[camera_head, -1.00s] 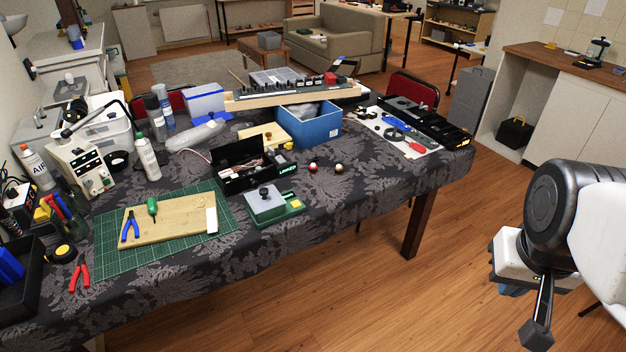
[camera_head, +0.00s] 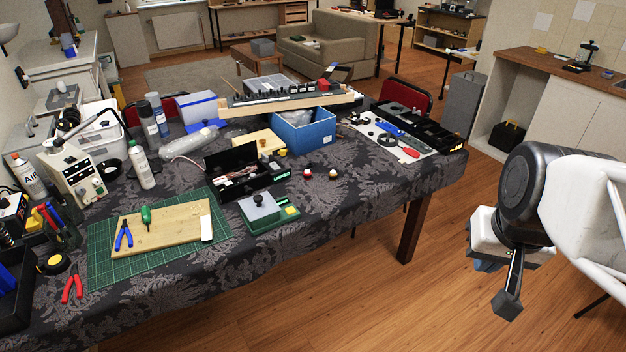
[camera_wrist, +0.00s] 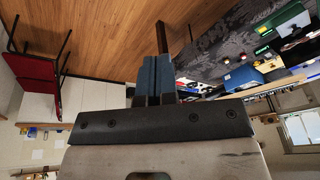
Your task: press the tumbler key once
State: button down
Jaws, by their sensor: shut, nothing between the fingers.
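No part is clearly recognisable as the tumbler key. A small green-based device (camera_head: 268,213) with a grey top and a dark round knob (camera_head: 259,199) stands near the table's front edge, right of the cutting mat. Several switch-like parts on a long panel (camera_head: 285,98) at the table's back are too small to tell apart. My gripper (camera_head: 487,265) hangs over the floor right of the table, well apart from both. In the wrist view its blue-grey fingers (camera_wrist: 153,78) are together and empty.
A green cutting mat (camera_head: 103,262) holds a wooden board with pliers and a screwdriver. An open black box (camera_head: 238,172), a blue bin (camera_head: 305,135) and several bottles crowd the table. Two small balls lie right of the black box. The floor between table and gripper is clear.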

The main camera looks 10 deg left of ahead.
jog(key=w+a+f+t+y, duration=0.1)
jog(key=w+a, duration=0.4)
jog(key=w, duration=0.3)
jog(key=w+a+y, duration=0.1)
jog(key=w+a, duration=0.4)
jog(key=w, duration=0.2)
jog(key=m+t, duration=0.4)
jog(key=m, duration=0.1)
send_over(292, 210)
notch_tip(292, 210, down, 22)
jog(key=shift+y, duration=0.3)
jog(key=shift+f, duration=0.2)
jog(key=shift+f, duration=4.25)
jog(key=shift+f, duration=0.6)
